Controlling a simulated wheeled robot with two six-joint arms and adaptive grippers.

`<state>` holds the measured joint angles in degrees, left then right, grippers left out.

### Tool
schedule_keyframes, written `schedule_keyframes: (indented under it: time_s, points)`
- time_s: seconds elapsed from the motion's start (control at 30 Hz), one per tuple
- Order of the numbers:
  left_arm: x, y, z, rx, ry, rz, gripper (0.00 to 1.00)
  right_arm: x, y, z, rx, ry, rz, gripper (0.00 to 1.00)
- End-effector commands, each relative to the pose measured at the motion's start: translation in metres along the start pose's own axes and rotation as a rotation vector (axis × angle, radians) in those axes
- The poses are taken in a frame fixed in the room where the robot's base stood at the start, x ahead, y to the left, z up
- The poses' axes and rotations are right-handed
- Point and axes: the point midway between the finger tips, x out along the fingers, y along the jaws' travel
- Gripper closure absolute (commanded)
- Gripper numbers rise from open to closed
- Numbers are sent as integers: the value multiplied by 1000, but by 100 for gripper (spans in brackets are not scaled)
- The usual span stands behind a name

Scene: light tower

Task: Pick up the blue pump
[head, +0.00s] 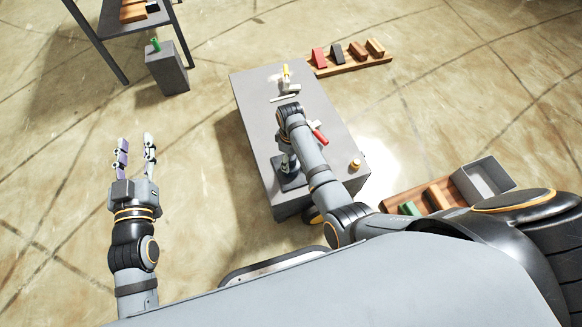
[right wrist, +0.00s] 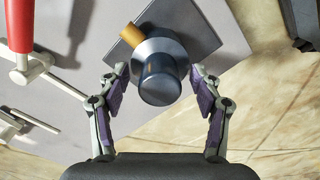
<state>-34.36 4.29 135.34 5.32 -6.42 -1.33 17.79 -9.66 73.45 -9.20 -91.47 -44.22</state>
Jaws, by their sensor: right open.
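The blue pump (right wrist: 160,75) shows in the right wrist view as a dark blue-grey cylinder with a tan piece at its side. It stands on a dark square plate (right wrist: 198,22). In the head view the plate (head: 292,182) lies near the front left of the grey table, and my right arm hides much of the pump. My right gripper (right wrist: 161,82) is open, with one finger on each side of the cylinder; I cannot tell whether they touch it. My left gripper (head: 135,142) is open and empty, left of the table and over the floor.
On the grey table (head: 250,95), a red-handled tool (head: 319,136), a yellow-tipped item (head: 286,71) and a small brass piece (head: 355,163) stand nearby. Wooden racks (head: 352,65) lie beyond and to the right. A grey box (head: 168,72) with a green item stands at upper left.

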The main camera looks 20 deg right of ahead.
Motion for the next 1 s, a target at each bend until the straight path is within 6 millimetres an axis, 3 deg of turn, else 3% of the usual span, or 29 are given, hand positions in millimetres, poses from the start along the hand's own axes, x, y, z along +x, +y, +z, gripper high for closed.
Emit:
schedule_keyframes:
  time_s: [0.27, 0.73, 1.0]
  points:
    - [0, 0, -3, 1, 11, 0, 60, 0, 0, 0, 0, 0, 0, 36]
    - [0, 0, -2, 1, 9, 0, 60, 0, 0, 0, 0, 0, 0, 100]
    - [0, 0, -2, 1, 9, 0, 60, -2, 1, -1, 0, 3, 3, 100]
